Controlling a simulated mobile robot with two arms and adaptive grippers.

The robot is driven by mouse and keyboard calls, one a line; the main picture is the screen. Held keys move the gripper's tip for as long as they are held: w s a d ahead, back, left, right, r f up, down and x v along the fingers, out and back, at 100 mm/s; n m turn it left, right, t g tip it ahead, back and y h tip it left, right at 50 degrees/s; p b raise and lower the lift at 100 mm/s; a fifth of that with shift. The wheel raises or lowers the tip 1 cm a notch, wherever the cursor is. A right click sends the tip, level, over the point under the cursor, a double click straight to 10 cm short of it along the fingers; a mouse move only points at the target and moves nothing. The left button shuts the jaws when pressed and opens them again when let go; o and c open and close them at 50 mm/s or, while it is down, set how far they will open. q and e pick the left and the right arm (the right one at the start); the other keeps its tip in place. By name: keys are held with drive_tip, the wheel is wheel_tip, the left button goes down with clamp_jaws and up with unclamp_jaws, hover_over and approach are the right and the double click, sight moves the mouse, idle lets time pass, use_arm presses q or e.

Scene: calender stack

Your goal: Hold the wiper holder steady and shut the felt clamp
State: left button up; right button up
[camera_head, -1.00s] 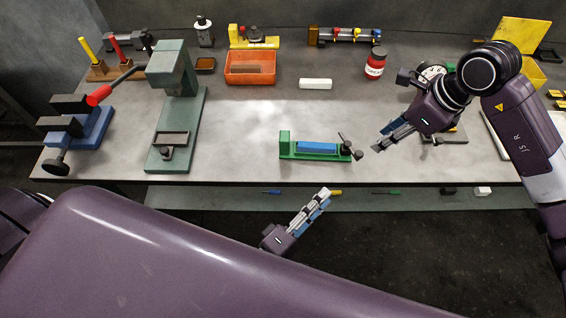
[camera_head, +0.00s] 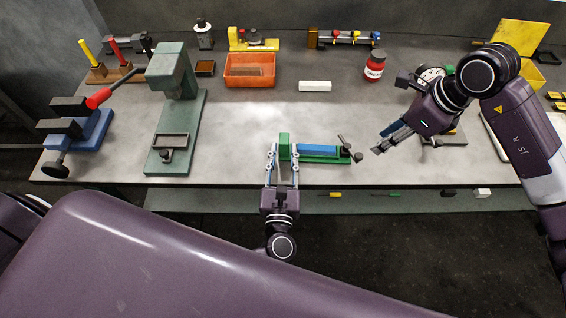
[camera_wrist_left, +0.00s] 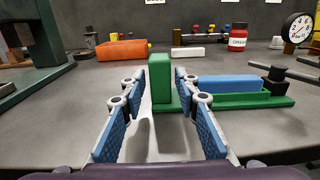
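The wiper holder (camera_head: 325,159) is a green base near the table's front edge, with a green upright block (camera_head: 284,146) at its left end. A long blue block (camera_head: 318,149) lies along it. My right gripper (camera_head: 380,142) is open and empty, in the air just right of the clamp.
A green press (camera_head: 176,110) and a blue vise (camera_head: 85,130) stand at the left. An orange bin (camera_head: 250,70), a white block (camera_head: 314,86) and a red jar (camera_head: 374,66) are behind. A dial gauge (camera_head: 430,75) is behind the right gripper. The table between press and holder is clear.

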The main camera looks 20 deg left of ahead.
use_arm(q)
drive_tip(key=shift+x, duration=1.95)
drive_tip(key=shift+c, duration=0.6)
